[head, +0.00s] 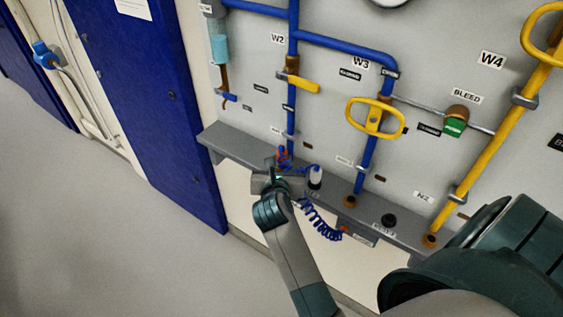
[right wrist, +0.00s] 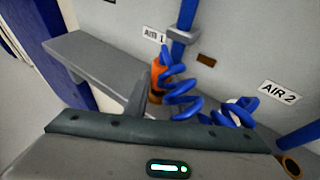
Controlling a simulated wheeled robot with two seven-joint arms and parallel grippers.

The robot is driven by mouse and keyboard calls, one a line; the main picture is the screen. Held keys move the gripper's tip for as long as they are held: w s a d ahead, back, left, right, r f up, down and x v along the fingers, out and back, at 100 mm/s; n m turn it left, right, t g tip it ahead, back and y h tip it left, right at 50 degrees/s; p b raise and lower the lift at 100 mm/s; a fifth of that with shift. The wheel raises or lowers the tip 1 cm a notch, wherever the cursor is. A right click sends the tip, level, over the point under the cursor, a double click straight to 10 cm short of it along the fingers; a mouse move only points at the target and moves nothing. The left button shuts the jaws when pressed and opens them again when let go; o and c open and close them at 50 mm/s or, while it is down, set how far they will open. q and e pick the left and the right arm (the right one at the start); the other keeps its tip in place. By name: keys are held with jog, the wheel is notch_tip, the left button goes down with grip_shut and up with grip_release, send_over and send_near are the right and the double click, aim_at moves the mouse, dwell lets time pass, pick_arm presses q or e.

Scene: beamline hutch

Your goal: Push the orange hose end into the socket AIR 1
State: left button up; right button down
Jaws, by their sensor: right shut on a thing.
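The orange hose end (head: 283,154) is at my right gripper (head: 279,173), just above the grey shelf along the panel. In the right wrist view the orange hose end (right wrist: 156,72) stands roughly upright beside a grey finger of my right gripper (right wrist: 147,96), which is shut on it. A coiled blue hose (right wrist: 180,95) hangs at its right. The AIR 1 label (right wrist: 154,35) is on the panel just above and behind the hose end. The socket AIR 1 is hidden behind the gripper and hose, so I cannot tell whether the end touches it. My left gripper is not in view.
The grey shelf (head: 235,146) runs under the blue pipes (head: 293,112). The AIR 2 label (right wrist: 279,92) is to the right. The blue coil (head: 318,220) hangs below the shelf. Open floor (head: 90,240) lies left.

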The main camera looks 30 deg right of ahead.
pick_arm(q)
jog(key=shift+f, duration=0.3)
pick_arm(e)
jog(key=shift+f, duration=0.4)
jog(key=c, duration=1.4)
grip_release()
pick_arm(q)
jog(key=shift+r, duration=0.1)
pick_arm(e)
jog(key=shift+r, duration=0.1)
